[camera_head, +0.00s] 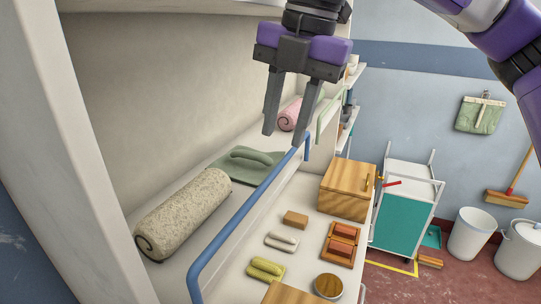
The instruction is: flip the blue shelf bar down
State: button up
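The blue shelf bar (243,208) runs along the front edge of the shelf (182,255), from the lower left toward the back. It stands raised above the shelf edge, with bent ends. My gripper (287,139) points down at the top centre, near the far end of the bar. Its two dark fingers are apart with nothing between them. The right fingertip overlaps the bar's far end in the picture; I cannot tell whether it touches.
A teal cart (402,226) and white bins (471,234) stand at right.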

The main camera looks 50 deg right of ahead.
aim_at(274, 172)
jog(key=f, duration=0.3)
jog(key=w+f+p, duration=0.1)
jog(key=f, duration=0.2)
jog(key=shift+w+a+f, duration=0.15)
jog(key=shift+f, duration=0.1)
grip_shut()
dwell(1.2)
